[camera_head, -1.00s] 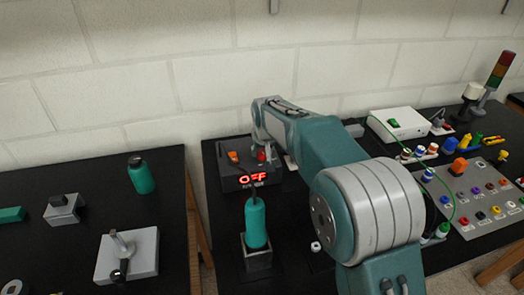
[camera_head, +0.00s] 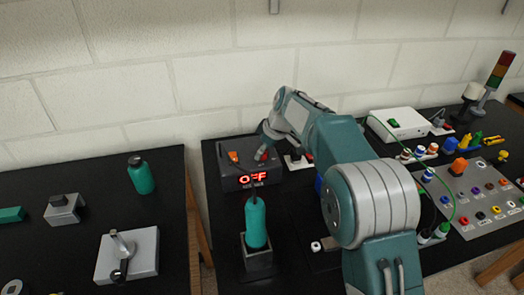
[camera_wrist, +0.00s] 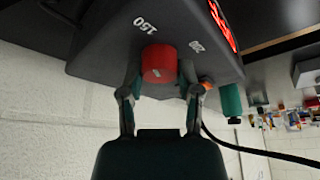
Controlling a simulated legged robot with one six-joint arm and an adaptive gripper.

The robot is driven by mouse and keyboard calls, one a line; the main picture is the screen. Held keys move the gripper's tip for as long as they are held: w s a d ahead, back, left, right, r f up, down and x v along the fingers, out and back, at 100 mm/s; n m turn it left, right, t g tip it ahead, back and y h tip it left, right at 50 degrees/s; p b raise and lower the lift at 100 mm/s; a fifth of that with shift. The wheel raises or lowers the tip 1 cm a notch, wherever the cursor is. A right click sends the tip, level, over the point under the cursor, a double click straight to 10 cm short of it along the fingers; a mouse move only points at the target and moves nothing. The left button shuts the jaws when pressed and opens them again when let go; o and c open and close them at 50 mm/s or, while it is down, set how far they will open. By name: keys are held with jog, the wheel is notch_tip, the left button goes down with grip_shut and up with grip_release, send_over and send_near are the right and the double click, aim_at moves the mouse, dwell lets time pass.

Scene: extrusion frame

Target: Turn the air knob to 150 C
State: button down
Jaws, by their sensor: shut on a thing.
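The dark heating unit (camera_head: 230,184) stands on the black bench against the wall, and its red display (camera_head: 252,179) reads OFF. The red air knob (camera_wrist: 158,64) is on the unit's face in the wrist view, between the printed marks 150 (camera_wrist: 146,25) and what looks like 20 (camera_wrist: 197,46). A small pale mark shows on the knob near its lower edge. My gripper (camera_wrist: 160,76) has one finger on each side of the knob and is shut on it. In the head view the knob is small and partly covered by my gripper.
An orange switch (camera_head: 233,157) sits left of the knob on the unit. A teal bottle-shaped tool (camera_head: 256,224) stands in a holder in front. A white box (camera_head: 400,123) and a button panel (camera_head: 475,190) are at the right.

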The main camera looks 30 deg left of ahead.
jog(key=shift+f+n+g, duration=0.25)
jog(key=shift+n+g, duration=0.25)
jog(key=shift+n, duration=0.9)
jog(key=shift+d, duration=0.1)
jog(key=shift+c, duration=1.5)
grip_release()
jog(key=shift+w, duration=0.15)
jog(key=shift+r, duration=0.15)
jog(key=v, duration=1.1)
jog(key=shift+w+r, duration=0.2)
jog(key=shift+r, duration=0.15)
